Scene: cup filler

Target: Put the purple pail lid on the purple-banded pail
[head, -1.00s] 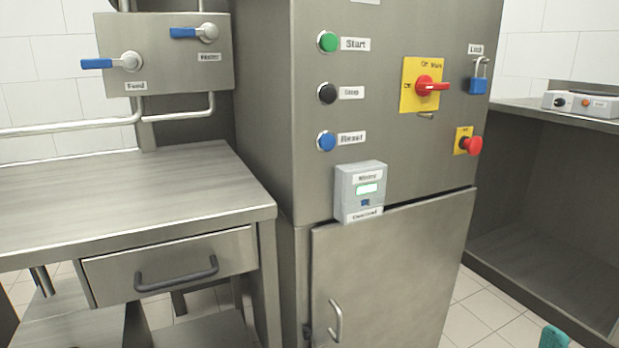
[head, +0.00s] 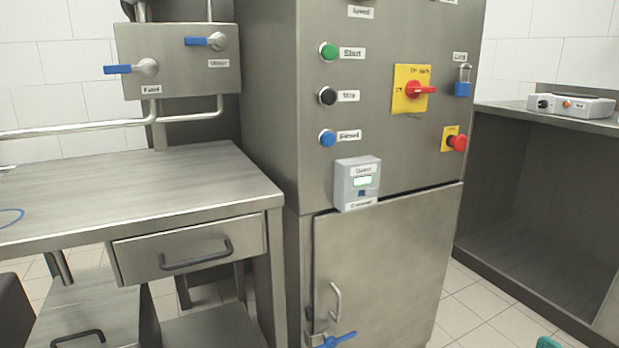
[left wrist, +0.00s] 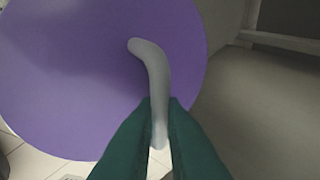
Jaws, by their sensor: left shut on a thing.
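The purple pail lid (left wrist: 70,75) fills the left of the left wrist view as a large purple disc with a bent grey handle (left wrist: 152,70). My left gripper (left wrist: 160,130), with green fingers, is shut on that handle and holds the lid above the tiled floor. In the head view neither the lid nor my left gripper shows. A small teal piece, which may be part of my right gripper, is cut off at the bottom right edge; its jaws cannot be seen. The purple-banded pail is in neither view.
A steel cabinet (head: 390,250) with buttons and a closed door stands in the middle. A steel table (head: 120,195) with a drawer is at the left. A shelf unit at the right carries a grey control box (head: 570,105). Tiled floor shows between cabinet and shelf.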

